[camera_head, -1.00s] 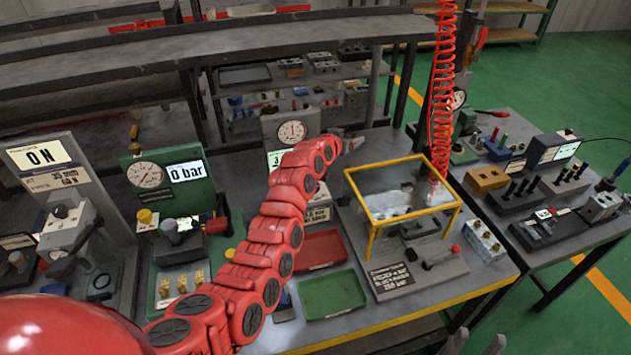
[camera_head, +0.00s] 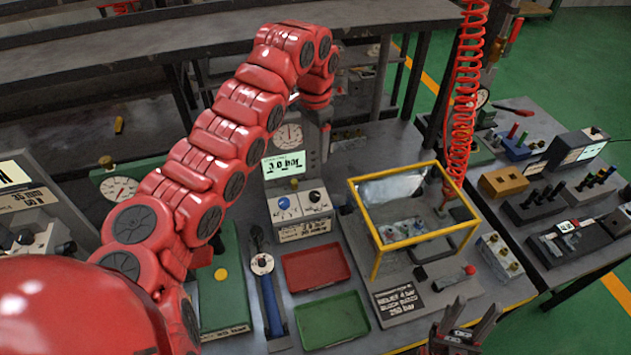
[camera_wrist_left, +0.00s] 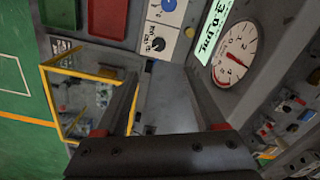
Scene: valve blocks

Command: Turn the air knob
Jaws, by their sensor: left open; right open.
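A grey control unit (camera_head: 303,215) carries a blue knob (camera_head: 284,203) and a black knob (camera_head: 314,196); their labels are too small to read. Above them are a green display reading 3.0 bar (camera_head: 284,164) and a round gauge (camera_head: 288,135). In the left wrist view, the black knob (camera_wrist_left: 158,44) and gauge (camera_wrist_left: 234,62) show, with the blue knob (camera_wrist_left: 170,4) at the top edge. My left gripper (camera_head: 326,143) points down behind and right of the knobs; its open, empty fingers (camera_wrist_left: 165,82) touch neither knob. My right gripper (camera_head: 468,325) is open and empty at the bottom right.
A yellow-framed clear box (camera_head: 408,246) stands right of the knobs. A red tray (camera_head: 316,267) and a green tray (camera_head: 332,320) lie in front. A red coiled hose (camera_head: 464,95) hangs behind the box. A blue-handled tool (camera_head: 270,300) lies left of the trays.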

